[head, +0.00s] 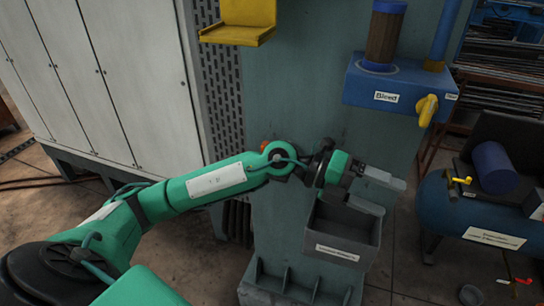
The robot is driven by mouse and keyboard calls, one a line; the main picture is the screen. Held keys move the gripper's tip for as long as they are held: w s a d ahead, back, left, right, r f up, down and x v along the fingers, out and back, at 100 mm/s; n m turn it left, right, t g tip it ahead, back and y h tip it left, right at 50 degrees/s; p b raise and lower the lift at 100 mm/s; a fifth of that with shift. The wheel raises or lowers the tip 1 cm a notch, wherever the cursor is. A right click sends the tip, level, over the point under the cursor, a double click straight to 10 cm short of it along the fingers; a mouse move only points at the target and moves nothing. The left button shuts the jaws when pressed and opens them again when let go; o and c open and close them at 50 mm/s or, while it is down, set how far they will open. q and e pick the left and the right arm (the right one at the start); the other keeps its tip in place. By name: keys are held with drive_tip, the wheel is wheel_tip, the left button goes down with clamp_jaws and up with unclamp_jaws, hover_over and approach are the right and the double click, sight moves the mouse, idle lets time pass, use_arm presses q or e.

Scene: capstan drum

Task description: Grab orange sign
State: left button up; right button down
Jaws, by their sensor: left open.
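I cannot make out an orange sign for certain. A small orange patch (283,179) shows beside my left forearm near the wrist, mostly hidden by the arm, and I cannot tell what it is. My left gripper (386,194) reaches in from the left and points right, in front of the teal column (290,100). Its grey fingers are apart with nothing seen between them. It overlaps the back right edge of the open grey bin (338,251) in the picture. My right gripper is not in view.
A yellow bracket (240,22) and a blue box (380,84) with a yellow valve handle (427,110) sit on the column above the gripper. A blue tank (455,212) stands at the right. White cabinets (110,80) stand at the left.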

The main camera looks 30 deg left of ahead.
use_arm(q)
drive_tip(key=w+a+n+t+y, duration=0.1)
drive_tip(key=w+a+n+y, duration=0.15)
drive_tip(key=a+y, duration=0.9)
drive_tip(key=w+a+n+t+y, duration=0.1)
drive_tip(key=w+a+y, duration=0.4)
drive_tip(key=a, duration=1.2)
drive_tip(key=shift+y, duration=0.45)
drive_tip(key=p+x, duration=0.1)
drive_tip(key=x, duration=0.1)
drive_tip(key=p+x, duration=0.2)
drive_tip(key=s+p+x, duration=0.1)
drive_tip(key=x, duration=0.1)
drive_tip(key=shift+s+a+f, duration=0.1)
drive_tip(key=shift+a+f, duration=0.15)
drive_tip(key=shift+a, duration=0.05)
drive_tip(key=shift+f, duration=0.4)
drive_tip(key=shift+m, duration=0.25)
drive_tip(key=shift+c, duration=0.7)
drive_tip(key=c, duration=1)
